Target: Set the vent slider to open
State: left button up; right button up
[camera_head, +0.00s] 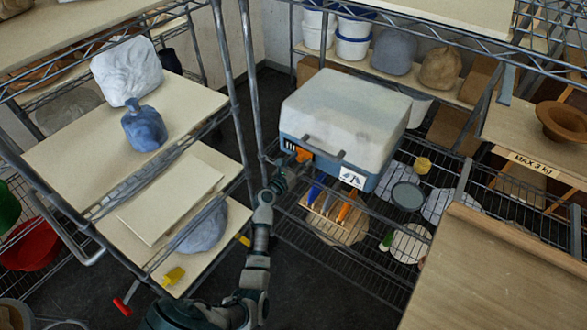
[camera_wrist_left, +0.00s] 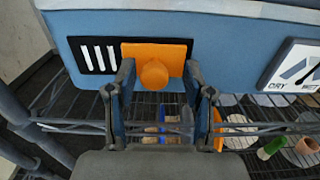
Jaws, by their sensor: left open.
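The vent slider is an orange plate with a round knob (camera_wrist_left: 154,73) on the blue front of a white-lidded box (camera_head: 345,115). In the left wrist view it covers the right part of a black vent panel (camera_wrist_left: 84,66); several pale slots show to its left. In the head view the orange slider (camera_head: 303,154) is small and partly hidden by my arm. My left gripper (camera_wrist_left: 159,80) is open, with one finger on each side of the knob. I cannot tell whether a finger touches it. My right gripper is not in view.
A DRY/WET label (camera_wrist_left: 295,68) sits right of the slider. The box stands on a wire rack; below are a wooden holder with coloured tools (camera_head: 328,208) and several plates. A shelf with wrapped clay (camera_head: 143,127) stands left. A wooden board (camera_head: 500,275) is front right.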

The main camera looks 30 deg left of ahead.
pick_arm(q)
jog(key=s, duration=1.1)
jog(key=shift+a, duration=0.4)
jog(key=shift+f, duration=0.1)
jog(key=s+d+f+m+g, duration=0.4)
jog(key=f+m, duration=0.3)
jog(key=f, duration=0.4)
jog(key=s+d+f+m+g, duration=0.35)
jog(key=s+f+m, duration=0.25)
jog(key=f, duration=0.5)
jog(key=s+d+f+m+g, duration=0.35)
jog(key=f+m, duration=0.35)
jog(key=f, duration=0.4)
jog(key=s+d+f+m+g, duration=0.1)
jog(key=s+f+m, duration=0.4)
jog(key=s, duration=0.4)
jog(key=s+d+f+m+g+y, duration=0.1)
jog(key=s+f+m+g, duration=0.1)
jog(key=s+f+m, duration=0.3)
jog(key=s+d+f+m+g, duration=0.1)
jog(key=s+f+m, duration=0.4)
jog(key=s, duration=0.8)
jog(key=shift+f+m+g, duration=0.2)
jog(key=shift+m+g, duration=0.5)
jog(key=shift+m, duration=0.5)
